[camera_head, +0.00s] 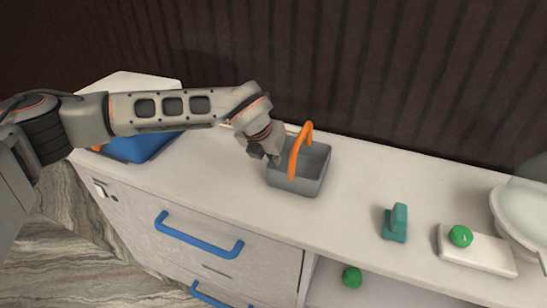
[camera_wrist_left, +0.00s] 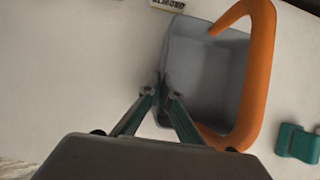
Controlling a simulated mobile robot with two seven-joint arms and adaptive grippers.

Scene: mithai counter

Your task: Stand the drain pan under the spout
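The drain pan (camera_head: 296,186) is a grey open box with a tall orange handle arching over it. It appears upright on the pale counter near the middle of the head view. In the left wrist view the pan (camera_wrist_left: 205,85) fills the upper middle. My left gripper (camera_head: 266,155) is at the pan's left side. In the left wrist view its fingers (camera_wrist_left: 161,80) close on the pan's left wall, one on each side. I cannot pick out a spout for certain. My right gripper is not in view.
A blue container (camera_head: 137,148) is partly behind my left arm. A teal block (camera_head: 396,223), a white slab (camera_head: 476,250) with a green ball (camera_head: 460,236), and a white bowl (camera_head: 525,212) stand to the right. Another green ball (camera_head: 352,277) is on a lower shelf.

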